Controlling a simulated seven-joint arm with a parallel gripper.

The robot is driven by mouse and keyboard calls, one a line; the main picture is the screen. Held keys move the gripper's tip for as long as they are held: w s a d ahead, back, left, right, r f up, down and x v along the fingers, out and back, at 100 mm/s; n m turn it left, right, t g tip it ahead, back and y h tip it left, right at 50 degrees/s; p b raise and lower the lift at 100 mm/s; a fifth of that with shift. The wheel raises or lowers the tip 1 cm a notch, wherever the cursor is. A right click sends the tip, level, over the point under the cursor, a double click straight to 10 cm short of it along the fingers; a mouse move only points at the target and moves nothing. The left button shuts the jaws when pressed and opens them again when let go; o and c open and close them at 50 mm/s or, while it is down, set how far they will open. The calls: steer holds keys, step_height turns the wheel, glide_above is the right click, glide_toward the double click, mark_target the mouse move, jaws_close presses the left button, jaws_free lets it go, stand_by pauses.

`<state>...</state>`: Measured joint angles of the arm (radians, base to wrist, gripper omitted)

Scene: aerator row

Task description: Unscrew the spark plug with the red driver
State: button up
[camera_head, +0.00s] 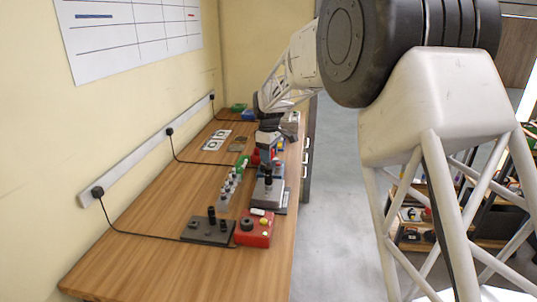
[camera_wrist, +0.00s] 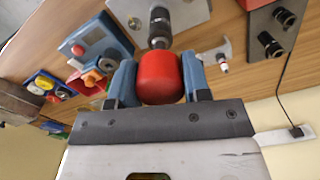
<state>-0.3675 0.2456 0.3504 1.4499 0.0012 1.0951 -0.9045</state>
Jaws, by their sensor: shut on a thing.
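The red driver (camera_wrist: 160,78) is a thick red cylinder held between the two blue fingers of my gripper (camera_wrist: 159,80) in the wrist view. My gripper is shut on it. A dark, ribbed metal shaft (camera_wrist: 158,27) lies in line beyond the red end, over a grey metal block (camera_wrist: 185,14). I cannot tell whether this shaft is part of the driver, and no spark plug can be made out. In the head view my gripper (camera_head: 267,141) is above the grey block (camera_head: 266,194), seen small.
A dark plate with black posts (camera_head: 208,231) and a red box (camera_head: 254,229) stand nearer on the wooden bench (camera_head: 150,262). A grey row of small fittings (camera_head: 230,188) lies left of the block. A blue box with a red button (camera_wrist: 96,47) shows in the wrist view. The bench's near left is clear.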

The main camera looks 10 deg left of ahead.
steer(key=n, duration=0.5)
steer(key=shift+f+n, duration=0.35)
steer(key=shift+n, duration=0.55)
